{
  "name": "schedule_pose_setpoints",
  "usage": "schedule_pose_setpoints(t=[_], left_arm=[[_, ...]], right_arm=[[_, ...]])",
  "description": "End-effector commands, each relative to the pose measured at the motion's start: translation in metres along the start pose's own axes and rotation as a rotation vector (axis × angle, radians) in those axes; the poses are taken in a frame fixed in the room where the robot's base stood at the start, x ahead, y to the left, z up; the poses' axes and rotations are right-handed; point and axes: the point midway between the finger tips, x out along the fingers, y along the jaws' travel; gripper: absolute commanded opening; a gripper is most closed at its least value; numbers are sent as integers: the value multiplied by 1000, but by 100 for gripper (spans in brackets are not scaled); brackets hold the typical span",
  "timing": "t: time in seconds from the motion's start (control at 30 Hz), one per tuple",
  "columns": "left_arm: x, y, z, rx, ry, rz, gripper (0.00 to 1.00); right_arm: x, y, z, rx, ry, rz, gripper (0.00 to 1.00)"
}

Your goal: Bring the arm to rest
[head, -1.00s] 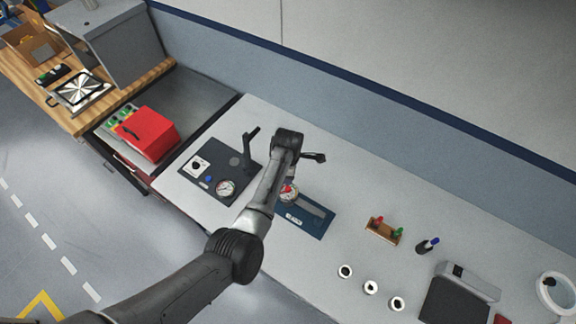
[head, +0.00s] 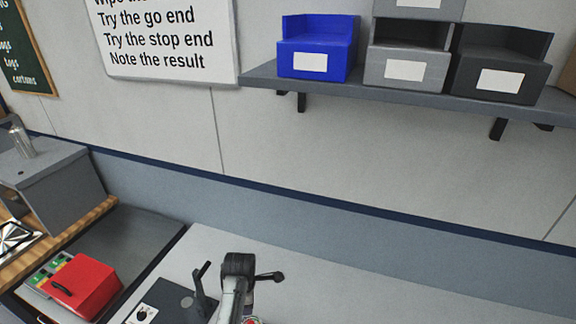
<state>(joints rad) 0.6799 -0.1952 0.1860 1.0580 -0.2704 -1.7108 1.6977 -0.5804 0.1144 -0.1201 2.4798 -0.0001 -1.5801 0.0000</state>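In the head view, my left arm (head: 232,292) comes up from the bottom edge, over the light grey bench top (head: 345,292). Its dark wrist joint (head: 240,264) is the highest part I see. A dark lever-like piece (head: 268,277) sticks out to the right beside the wrist; I cannot tell whether it belongs to the arm or to a fixture behind it. The fingers of my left gripper do not show; they are hidden or below the frame. My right arm and gripper are not in view.
A dark plate with an upright black lever (head: 201,290) is left of the arm. A red box (head: 82,287) sits farther left. A wall shelf (head: 350,92) carries a blue bin (head: 316,48), a grey bin (head: 405,68) and a dark bin (head: 500,65). The bench right of the arm looks clear.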

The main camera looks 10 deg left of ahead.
Motion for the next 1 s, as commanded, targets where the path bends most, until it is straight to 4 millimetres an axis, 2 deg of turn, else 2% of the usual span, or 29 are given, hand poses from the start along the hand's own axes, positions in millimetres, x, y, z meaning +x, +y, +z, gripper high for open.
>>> schedule_pose_setpoints(t=[0.17,0.37,0.47,0.57,0.6,0.67,0.7,0.8,0.87,0.9,0.97,1.0], left_arm=[[0,0,0,152,0,2,50],[-5,6,3,616,-14,46,50],[-38,22,2,864,-3,172,50],[-99,39,0,1109,77,367,50],[-127,44,-4,1195,130,450,50],[-168,46,-11,1300,225,562,50],[-189,43,-16,1360,289,622,50],[-220,20,-30,1478,438,723,50],[-230,-1,-38,1533,516,765,50],[-233,-18,-42,1562,561,785,50],[-232,-47,-49,1595,609,806,50],[-229,-68,-52,1610,627,814,50]], right_arm=[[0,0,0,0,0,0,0],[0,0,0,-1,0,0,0],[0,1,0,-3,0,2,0],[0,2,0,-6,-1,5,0],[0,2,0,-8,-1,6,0],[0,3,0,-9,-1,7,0],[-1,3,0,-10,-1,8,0],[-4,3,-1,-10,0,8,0],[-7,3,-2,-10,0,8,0],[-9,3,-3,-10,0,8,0],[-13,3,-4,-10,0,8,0],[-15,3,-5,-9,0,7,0]])
